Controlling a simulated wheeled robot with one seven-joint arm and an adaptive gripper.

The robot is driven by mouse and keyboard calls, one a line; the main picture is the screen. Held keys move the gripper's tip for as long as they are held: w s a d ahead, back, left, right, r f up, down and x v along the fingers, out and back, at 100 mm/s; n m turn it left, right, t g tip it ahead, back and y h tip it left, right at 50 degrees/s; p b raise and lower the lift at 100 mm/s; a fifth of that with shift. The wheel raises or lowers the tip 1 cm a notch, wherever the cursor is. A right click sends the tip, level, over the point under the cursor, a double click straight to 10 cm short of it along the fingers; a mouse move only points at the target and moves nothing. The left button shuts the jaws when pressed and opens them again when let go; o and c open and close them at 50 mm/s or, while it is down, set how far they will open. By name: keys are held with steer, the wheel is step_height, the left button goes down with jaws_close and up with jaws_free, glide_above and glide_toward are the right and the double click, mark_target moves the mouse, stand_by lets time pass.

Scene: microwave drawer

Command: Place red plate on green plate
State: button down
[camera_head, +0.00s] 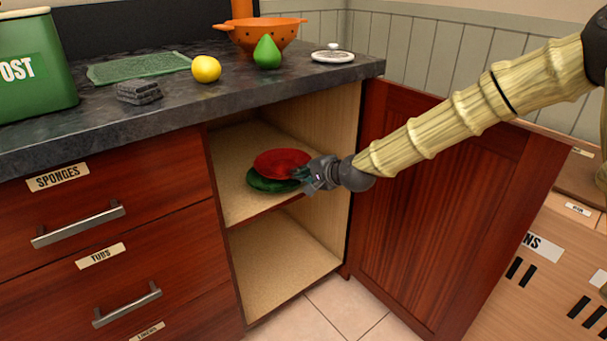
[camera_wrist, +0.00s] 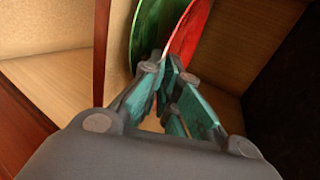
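The red plate (camera_head: 282,162) lies over the green plate (camera_head: 262,181) on the upper shelf of the open cabinet. It is set a little back and to the right, and the green rim shows at the front and left. My gripper (camera_head: 306,174) is at the red plate's right rim. In the wrist view my gripper (camera_wrist: 168,82) has its fingertips close together with the rim of the red plate (camera_wrist: 192,38) between them. The green plate (camera_wrist: 152,28) is just beside it, by the left finger. Whether the plates touch is hard to tell.
The upper shelf (camera_head: 232,197) has free room at the front left. The open cabinet door (camera_head: 440,220) stands to the right, under my arm. The counter (camera_head: 190,105) above holds a lemon (camera_head: 206,69), a pear (camera_head: 267,52) and an orange colander (camera_head: 285,34). The lower shelf (camera_head: 275,265) is empty.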

steer(key=shift+f, duration=0.3)
steer(key=c, duration=1.6)
jaws_free()
steer(key=shift+c, duration=0.2)
